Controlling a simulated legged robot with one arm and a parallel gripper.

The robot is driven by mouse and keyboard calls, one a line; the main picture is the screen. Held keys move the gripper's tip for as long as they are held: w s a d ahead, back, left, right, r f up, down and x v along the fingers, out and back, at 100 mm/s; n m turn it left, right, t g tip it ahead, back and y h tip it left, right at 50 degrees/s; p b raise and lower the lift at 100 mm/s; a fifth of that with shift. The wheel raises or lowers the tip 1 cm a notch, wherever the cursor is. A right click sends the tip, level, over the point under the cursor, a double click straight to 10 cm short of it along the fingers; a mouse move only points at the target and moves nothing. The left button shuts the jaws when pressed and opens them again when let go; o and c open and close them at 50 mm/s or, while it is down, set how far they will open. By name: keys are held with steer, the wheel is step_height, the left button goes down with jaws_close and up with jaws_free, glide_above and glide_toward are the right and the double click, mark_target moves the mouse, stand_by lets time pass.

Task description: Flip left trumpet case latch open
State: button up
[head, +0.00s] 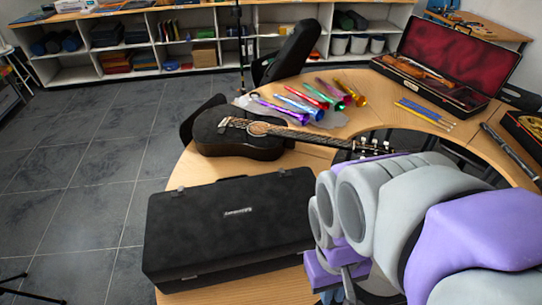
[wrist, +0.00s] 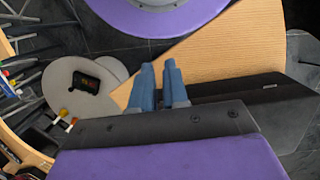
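The black trumpet case (head: 215,222) lies closed on the near end of the curved wooden table in the head view, with a small pale label on its lid. A dark surface, apparently the case (wrist: 255,92), lies close beside and beyond the fingers on the right; contact cannot be told.
A black guitar (head: 240,135) lies behind the case. Colourful horns (head: 315,97) and an open red-lined instrument case (head: 440,65) are farther back. A pale rounded object (wrist: 65,80) lies left of my fingers in the wrist view. Open floor (head: 85,180) spreads left.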

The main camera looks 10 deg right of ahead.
steer(key=w+r+n+h+p, duration=0.1)
steer(key=w, duration=0.3)
steer(key=w+r+n+p, duration=0.1)
steer(key=w+n, duration=0.1)
steer(key=w, duration=0.2)
steer(key=w+r+n+h+p, duration=0.1)
steer(key=w, duration=0.4)
steer(key=shift+d+r+n+g+h, duration=0.2)
steer(key=shift+r+n+g+h, duration=0.1)
steer(key=shift+n, duration=0.1)
jaws_close()
steer(key=w+a+f+n+h+p, duration=0.2)
steer(key=w+a+n, duration=0.1)
steer(key=w, duration=0.5)
steer(key=w+a+f+n+t+h+p, duration=0.1)
steer(key=w+a+f+n+h+p, duration=0.2)
steer(key=w, duration=0.5)
steer(key=w+a+f+n+h+p, duration=0.1)
steer(key=w+a+n, duration=0.25)
steer(key=w, duration=0.45)
steer(key=w+a+f+n+t+h+p, duration=0.1)
steer(key=a+f, duration=0.1)
steer(key=w+a+f+n+h+p, duration=0.1)
steer(key=w+a+f, duration=0.1)
steer(key=a, duration=0.1)
steer(key=w+a+f+n+t+h+p, duration=0.1)
steer(key=w+a+f+n, duration=0.1)
steer(key=a, duration=0.1)
steer(key=shift+f+t, duration=0.2)
steer(key=shift+t, duration=0.1)
